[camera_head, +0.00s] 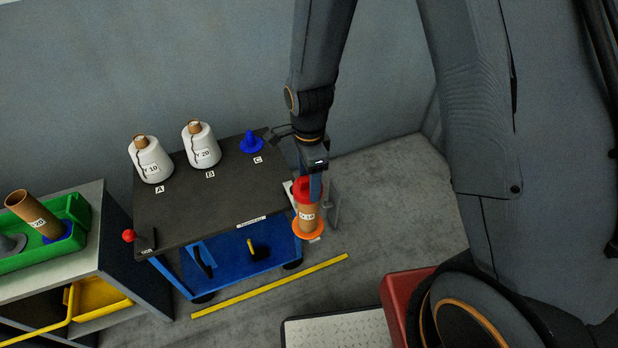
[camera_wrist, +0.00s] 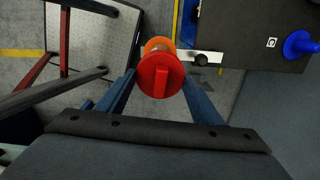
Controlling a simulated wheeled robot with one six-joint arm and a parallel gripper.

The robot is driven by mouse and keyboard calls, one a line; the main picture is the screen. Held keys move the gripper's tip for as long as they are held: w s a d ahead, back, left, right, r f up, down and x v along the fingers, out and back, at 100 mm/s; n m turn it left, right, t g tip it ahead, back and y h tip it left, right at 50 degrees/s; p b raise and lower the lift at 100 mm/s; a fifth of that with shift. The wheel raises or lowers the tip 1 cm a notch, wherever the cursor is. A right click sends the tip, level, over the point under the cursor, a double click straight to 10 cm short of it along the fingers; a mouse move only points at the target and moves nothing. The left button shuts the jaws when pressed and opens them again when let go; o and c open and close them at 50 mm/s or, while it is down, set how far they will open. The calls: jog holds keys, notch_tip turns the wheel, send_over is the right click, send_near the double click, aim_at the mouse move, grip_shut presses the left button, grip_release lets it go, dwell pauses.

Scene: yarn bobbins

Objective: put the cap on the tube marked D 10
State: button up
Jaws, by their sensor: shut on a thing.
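My gripper (camera_head: 314,186) points down at the right edge of the black table and is shut on the red cap (camera_head: 303,190). In the wrist view the round red cap (camera_wrist: 161,76), with a raised bar across its top, is between my two fingers (camera_wrist: 160,88). Directly under it is a brown tube (camera_head: 306,216) with a small label, too small to read surely. The tube stands upright in an orange round base (camera_head: 308,232), whose rim also shows past the cap in the wrist view (camera_wrist: 157,43). I cannot tell whether the cap is seated or just above the tube's top.
The black table (camera_head: 222,187) holds two white yarn bobbins (camera_head: 153,163) (camera_head: 203,149) at A and B and a blue cone-like holder (camera_head: 251,143) at C. A green bin (camera_head: 72,209) with another brown tube (camera_head: 33,214) is at left. Floor right of the table is clear.

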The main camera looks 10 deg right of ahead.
jog(key=shift+f, duration=0.35)
jog(key=o, duration=1.1)
jog(key=shift+r, duration=0.2)
jog(key=shift+r+b, duration=0.95)
jog(key=shift+r, duration=2.8)
jog(key=s+d+r+n, duration=0.1)
jog(key=s+d+n, duration=0.1)
jog(key=d+n, duration=0.2)
jog(key=s+d+r+n+t+b, duration=0.1)
jog(key=s+d+r+n, duration=0.1)
jog(key=n, duration=0.4)
jog(key=s+d+r+n, duration=0.2)
jog(key=s+d+n, duration=0.1)
jog(key=d+n, duration=0.2)
jog(key=shift+s+d+n, duration=0.25)
jog(key=shift+d+n, duration=0.15)
jog(key=shift+d, duration=0.45)
